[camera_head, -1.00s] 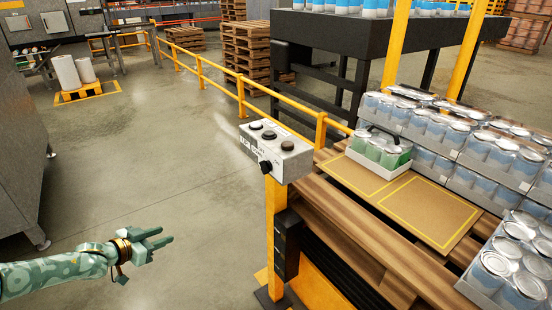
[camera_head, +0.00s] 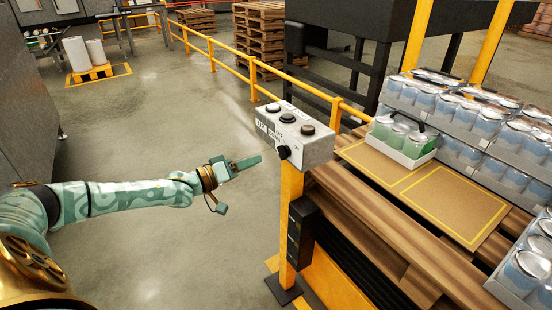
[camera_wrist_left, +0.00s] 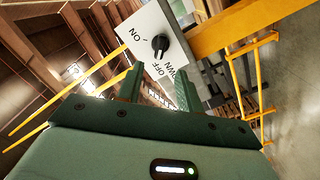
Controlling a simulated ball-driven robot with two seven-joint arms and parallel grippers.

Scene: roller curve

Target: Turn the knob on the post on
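The control box (camera_head: 296,135) is a light grey box on top of a yellow post (camera_head: 289,220). A black knob (camera_head: 284,152) sits on its side face. In the left wrist view the knob (camera_wrist_left: 160,43) shows on a pale face (camera_wrist_left: 150,22) with the words ON and OFF around it. My left gripper (camera_head: 250,162) is left of the knob in the head view, pointing at the box and apart from it. In the wrist view its two green fingers (camera_wrist_left: 159,74) are spread with nothing between them, and the knob lies beyond their tips. My right gripper is out of view.
Several buttons (camera_head: 288,117) are on top of the box. A yellow rail (camera_head: 228,72) runs behind it. Right of the post are a wooden pallet and cardboard sheet (camera_head: 412,185) with trays of cans (camera_head: 470,112).

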